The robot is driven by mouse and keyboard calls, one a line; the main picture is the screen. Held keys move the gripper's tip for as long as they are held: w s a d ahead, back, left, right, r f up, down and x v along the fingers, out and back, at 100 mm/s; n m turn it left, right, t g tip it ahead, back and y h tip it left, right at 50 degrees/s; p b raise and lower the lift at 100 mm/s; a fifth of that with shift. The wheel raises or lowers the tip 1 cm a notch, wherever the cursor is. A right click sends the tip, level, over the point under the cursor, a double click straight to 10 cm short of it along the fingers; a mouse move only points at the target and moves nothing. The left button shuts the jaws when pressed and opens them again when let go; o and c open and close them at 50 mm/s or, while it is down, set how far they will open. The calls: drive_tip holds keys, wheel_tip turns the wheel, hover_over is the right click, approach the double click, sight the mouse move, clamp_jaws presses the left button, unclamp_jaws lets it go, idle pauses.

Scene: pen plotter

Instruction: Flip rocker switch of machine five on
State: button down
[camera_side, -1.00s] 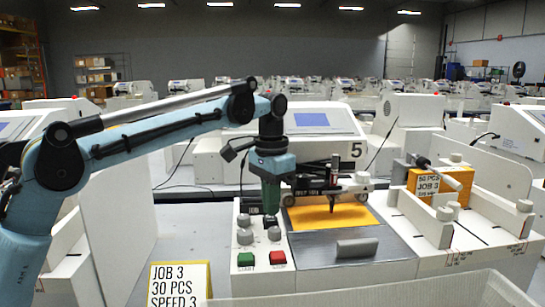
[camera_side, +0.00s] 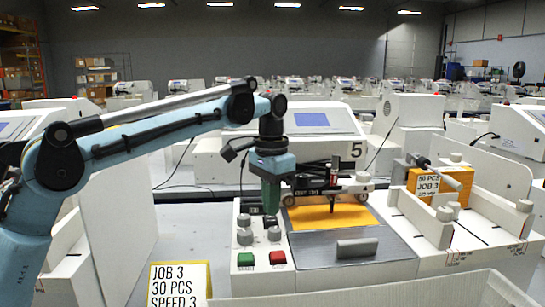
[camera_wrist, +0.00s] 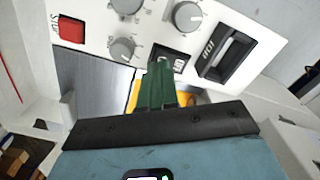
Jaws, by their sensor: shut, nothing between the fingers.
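Machine five (camera_side: 330,150), marked with a 5, stands in the middle of the side view. Its white control panel (camera_side: 246,279) carries knobs, a green START button (camera_side: 245,259) and a red STOP button (camera_side: 277,258). My gripper (camera_side: 270,215) points down over the back part of this panel. In the wrist view its green fingers (camera_wrist: 158,68) are shut and empty. Their tips are close to a small black panel part (camera_wrist: 172,61) with white marks.
Grey knobs (camera_wrist: 188,16) stand near the fingers. The pen carriage (camera_side: 332,187) and orange sheet (camera_side: 358,217) are right of my gripper. A pale bin (camera_side: 480,286) and a JOB 3 sign (camera_side: 180,284) are in front.

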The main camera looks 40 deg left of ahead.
sight(270, 220)
drive_tip(key=shift+f, duration=0.95)
idle(0.6)
drive_tip(key=shift+r, duration=3.5)
drive_tip(key=shift+s+r, duration=0.1)
